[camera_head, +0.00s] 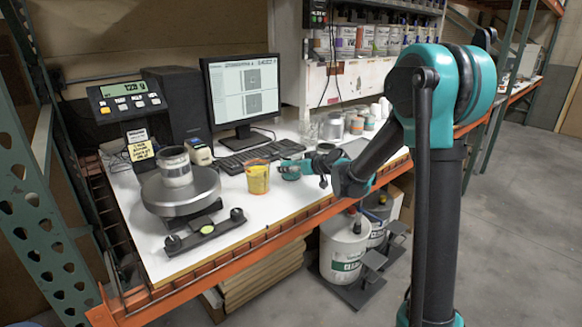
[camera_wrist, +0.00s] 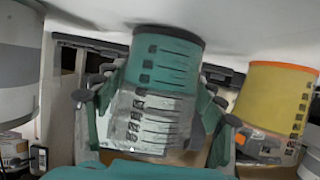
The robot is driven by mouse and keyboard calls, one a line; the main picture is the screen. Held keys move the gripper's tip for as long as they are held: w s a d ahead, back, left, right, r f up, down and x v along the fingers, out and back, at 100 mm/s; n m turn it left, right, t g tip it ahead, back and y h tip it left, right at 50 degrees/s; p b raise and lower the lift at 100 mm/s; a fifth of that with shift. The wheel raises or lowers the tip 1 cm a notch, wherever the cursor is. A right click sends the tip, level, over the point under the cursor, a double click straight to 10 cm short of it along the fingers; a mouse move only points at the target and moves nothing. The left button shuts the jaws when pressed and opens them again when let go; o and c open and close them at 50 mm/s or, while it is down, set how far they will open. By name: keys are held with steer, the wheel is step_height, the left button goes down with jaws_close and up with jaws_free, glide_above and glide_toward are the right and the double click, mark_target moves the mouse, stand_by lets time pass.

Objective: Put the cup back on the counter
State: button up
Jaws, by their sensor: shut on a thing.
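The cup (camera_wrist: 160,62) is a clear measuring cup with printed marks and teal paint in it. It fills the middle of the wrist view, base towards the top of the picture. In the head view the teal cup (camera_head: 290,173) is small, just right of the yellow cup. My gripper (camera_wrist: 155,110) is shut around its sides, a finger on each side. The white counter (camera_head: 232,212) lies under it. I cannot tell whether its base touches the counter. The fingers are small and partly merged with the cup in the head view.
A yellow-filled cup (camera_head: 257,179) stands close to the left of the held cup; it is at right in the wrist view (camera_wrist: 272,105). A keyboard (camera_head: 262,158) lies behind. A scale (camera_head: 181,196) carries a can (camera_head: 174,167) at left. Bare counter lies in front.

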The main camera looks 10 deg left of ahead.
steer(key=shift+f, duration=0.15)
steer(key=o, duration=1.5)
steer(key=shift+c, duration=0.2)
steer(key=shift+r, duration=0.2)
steer(key=v, duration=1.2)
steer(key=s+d+f+m+g+h, duration=0.1)
steer(key=s+d+f+m+h, duration=0.2)
steer(key=s+d+f, duration=0.3)
steer(key=s+d+f+m+g+h, duration=0.2)
steer(key=s+d+f, duration=0.4)
steer(key=s, duration=0.7)
steer(key=s+d+f+m+g+h, duration=0.2)
steer(key=s+d+f+m+h, duration=0.2)
steer(key=s+d, duration=0.5)
step_height(320, 180, down, 3)
steer(key=shift+s+d+r+h, duration=0.15)
steer(key=shift+s+d+h, duration=0.1)
steer(key=shift+s+h, duration=0.3)
